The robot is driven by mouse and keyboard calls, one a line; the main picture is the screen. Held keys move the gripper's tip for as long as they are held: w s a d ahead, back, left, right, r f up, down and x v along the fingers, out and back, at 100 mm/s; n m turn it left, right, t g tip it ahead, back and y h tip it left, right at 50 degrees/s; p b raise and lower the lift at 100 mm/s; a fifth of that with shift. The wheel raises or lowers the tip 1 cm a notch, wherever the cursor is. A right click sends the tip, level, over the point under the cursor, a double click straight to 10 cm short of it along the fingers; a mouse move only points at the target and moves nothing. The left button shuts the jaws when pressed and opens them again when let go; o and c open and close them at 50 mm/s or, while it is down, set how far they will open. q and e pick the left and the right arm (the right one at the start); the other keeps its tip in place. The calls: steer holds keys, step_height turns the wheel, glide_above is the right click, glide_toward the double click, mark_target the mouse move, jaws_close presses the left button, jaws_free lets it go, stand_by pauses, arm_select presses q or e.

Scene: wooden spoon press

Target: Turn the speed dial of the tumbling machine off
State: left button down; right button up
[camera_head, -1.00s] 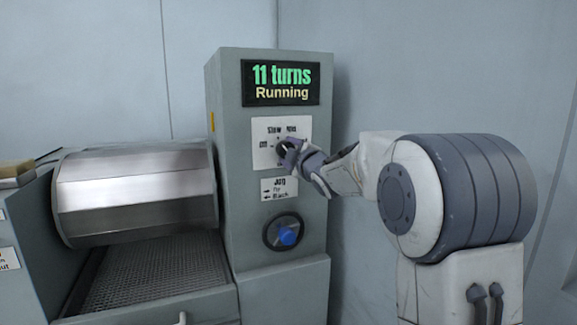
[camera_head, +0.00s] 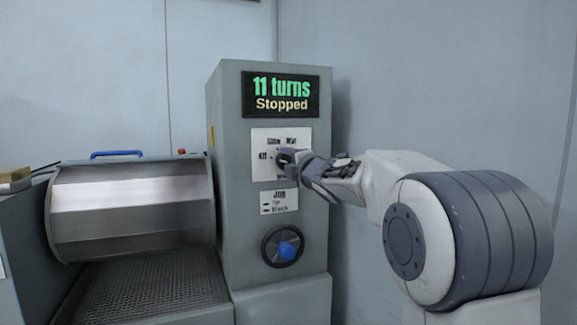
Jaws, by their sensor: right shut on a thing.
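The tumbling machine's grey control column (camera_head: 230,130) stands in the middle. Its display (camera_head: 281,95) reads "11 turns" and "Stopped". The small dark speed dial (camera_head: 282,158) sits on a white label plate (camera_head: 264,138) below the display. My right gripper (camera_head: 290,160) reaches in from the right and is shut on the dial, hiding most of it and part of the lettering. The faceted metal drum (camera_head: 130,198) lies to the left of the column. My left gripper is not in view.
A "Jog" label (camera_head: 279,202) and a round black control with a blue centre (camera_head: 284,246) are below the dial. A mesh tray (camera_head: 150,285) lies under the drum. A blue handle (camera_head: 116,154) shows behind the drum. Bare wall is behind.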

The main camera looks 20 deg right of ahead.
stand_by(0.3)
steer(key=o, duration=1.4)
steer(key=shift+c, duration=0.2)
steer(key=shift+s, duration=0.1)
steer(key=s, duration=1)
steer(key=shift+s+d, duration=0.15)
